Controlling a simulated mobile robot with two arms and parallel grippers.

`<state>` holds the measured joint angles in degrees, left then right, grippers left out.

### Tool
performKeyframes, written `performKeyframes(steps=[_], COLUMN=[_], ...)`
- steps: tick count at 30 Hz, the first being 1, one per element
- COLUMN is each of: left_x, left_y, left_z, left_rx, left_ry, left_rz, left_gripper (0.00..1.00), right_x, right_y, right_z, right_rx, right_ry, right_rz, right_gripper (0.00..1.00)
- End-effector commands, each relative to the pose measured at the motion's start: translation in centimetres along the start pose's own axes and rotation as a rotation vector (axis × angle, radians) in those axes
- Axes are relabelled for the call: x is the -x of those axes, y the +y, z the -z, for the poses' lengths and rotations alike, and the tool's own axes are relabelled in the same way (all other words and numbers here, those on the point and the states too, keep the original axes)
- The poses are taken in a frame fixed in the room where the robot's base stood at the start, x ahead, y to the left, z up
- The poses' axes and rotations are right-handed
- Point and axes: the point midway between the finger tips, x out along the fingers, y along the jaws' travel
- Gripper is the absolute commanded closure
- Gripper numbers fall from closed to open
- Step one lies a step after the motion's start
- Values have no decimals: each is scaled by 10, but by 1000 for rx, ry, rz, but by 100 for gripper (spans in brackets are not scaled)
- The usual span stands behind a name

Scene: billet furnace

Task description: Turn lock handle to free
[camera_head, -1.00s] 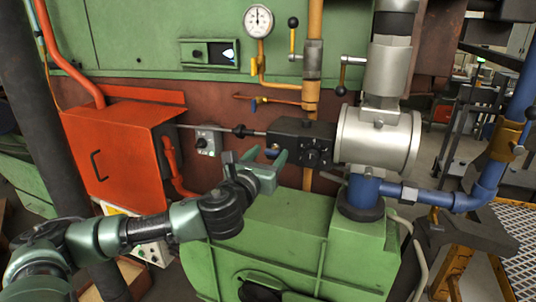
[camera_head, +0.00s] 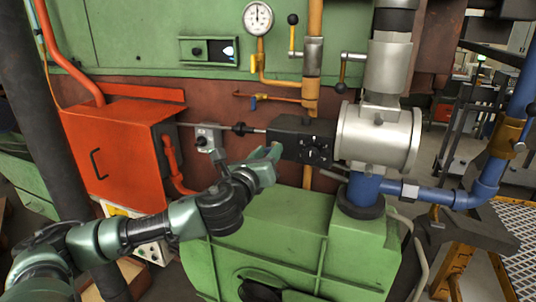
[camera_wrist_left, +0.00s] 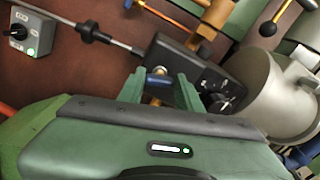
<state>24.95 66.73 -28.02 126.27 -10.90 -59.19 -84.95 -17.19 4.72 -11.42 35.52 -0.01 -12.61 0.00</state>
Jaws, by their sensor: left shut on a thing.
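The lock handle is a small blue lever (camera_wrist_left: 157,77) at the lower left of the black block (camera_head: 290,148), which is fixed beside the grey cylinder. My left gripper (camera_head: 272,153) reaches up to that block from the lower left. In the left wrist view its two green fingers (camera_wrist_left: 160,88) stand on either side of the blue lever and are shut on it. In the head view the fingers mostly hide the lever. My right gripper is in neither view.
The block carries a black knob (camera_head: 313,156), and a rod joins it from the left. A grey switch box (camera_head: 208,140) sits behind my wrist. An orange cabinet (camera_head: 115,150) stands left, a grey cylinder (camera_head: 375,138) right, and a green housing (camera_head: 280,240) below.

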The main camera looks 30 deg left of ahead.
Motion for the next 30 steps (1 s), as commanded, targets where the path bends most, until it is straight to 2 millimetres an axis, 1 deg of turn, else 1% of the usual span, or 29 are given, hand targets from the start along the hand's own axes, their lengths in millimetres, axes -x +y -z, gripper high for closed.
performKeyframes(steps=[16,30], left_x=[0,0], left_y=[2,4], left_z=[1,2], left_rx=[525,959], left_ry=[-1,-1], left_rz=[1,-1], left_gripper=[100,100], right_x=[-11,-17], right_y=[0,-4], right_z=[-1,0], right_rx=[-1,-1], right_ry=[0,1], right_rz=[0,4], right_gripper=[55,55])
